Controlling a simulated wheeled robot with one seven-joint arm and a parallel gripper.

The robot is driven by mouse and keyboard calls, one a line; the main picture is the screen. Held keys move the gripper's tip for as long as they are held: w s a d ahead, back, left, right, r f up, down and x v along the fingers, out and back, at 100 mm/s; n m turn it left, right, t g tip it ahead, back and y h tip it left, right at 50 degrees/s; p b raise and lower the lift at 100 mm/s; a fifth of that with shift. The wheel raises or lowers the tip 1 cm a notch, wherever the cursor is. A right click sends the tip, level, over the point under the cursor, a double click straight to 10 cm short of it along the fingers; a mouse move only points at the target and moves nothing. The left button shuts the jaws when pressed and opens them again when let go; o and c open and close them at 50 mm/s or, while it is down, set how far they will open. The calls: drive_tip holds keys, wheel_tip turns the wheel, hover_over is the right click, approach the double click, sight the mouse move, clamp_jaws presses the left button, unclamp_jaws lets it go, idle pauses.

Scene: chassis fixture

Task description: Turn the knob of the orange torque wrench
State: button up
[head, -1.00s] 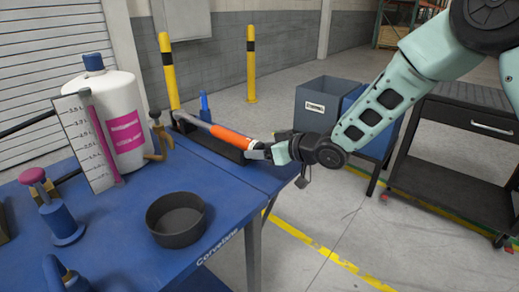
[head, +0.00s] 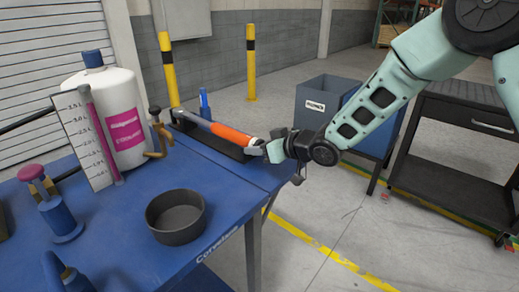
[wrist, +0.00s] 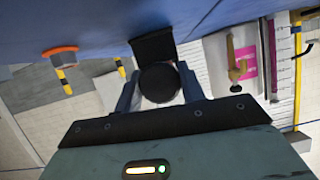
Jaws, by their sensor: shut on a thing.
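The torque wrench (head: 231,134) lies in a black holder (head: 215,143) near the right edge of the blue table. It has an orange grip and a silver shaft. Its knob end points right, toward my gripper (head: 267,149). In the wrist view, the dark round knob (wrist: 159,82) sits between the two fingers of my gripper (wrist: 158,98). My gripper is shut on the knob. The fingers partly hide the knob in the head view.
A white bottle (head: 117,115) with a pink label and a clear scale stands at the left. A dark round bowl (head: 176,232) is near the table's front edge. Grey-blue bins (head: 322,102) and a black cart (head: 455,150) stand on the floor to the right.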

drive_tip(key=n+t+b, duration=0.1)
drive_tip(key=b, duration=0.3)
drive_tip(key=f+n+h+b, duration=0.1)
drive_tip(key=n+b, duration=0.1)
drive_tip(key=b, duration=0.3)
drive_tip(key=shift+t, duration=0.4)
drive_tip(key=n+t+h+b, duration=0.1)
drive_tip(key=n+t+b, duration=0.1)
drive_tip(key=b, duration=1.1)
drive_tip(key=shift+s+a+n, duration=0.1)
drive_tip(key=shift+n, duration=0.8)
drive_tip(key=n+t+b, duration=0.1)
drive_tip(key=n+b, duration=0.1)
drive_tip(key=b, duration=0.4)
drive_tip(key=shift+r+h, duration=0.1)
drive_tip(key=shift+h, duration=0.2)
drive_tip(key=b, duration=0.2)
drive_tip(key=n+t+b, duration=0.1)
drive_tip(key=b, duration=0.1)
drive_tip(key=shift+r, duration=0.25)
drive_tip(key=shift+r+n, duration=0.1)
drive_tip(key=shift+n, duration=0.2)
drive_tip(key=o, duration=1)
drive_tip(key=shift+c, duration=0.2)
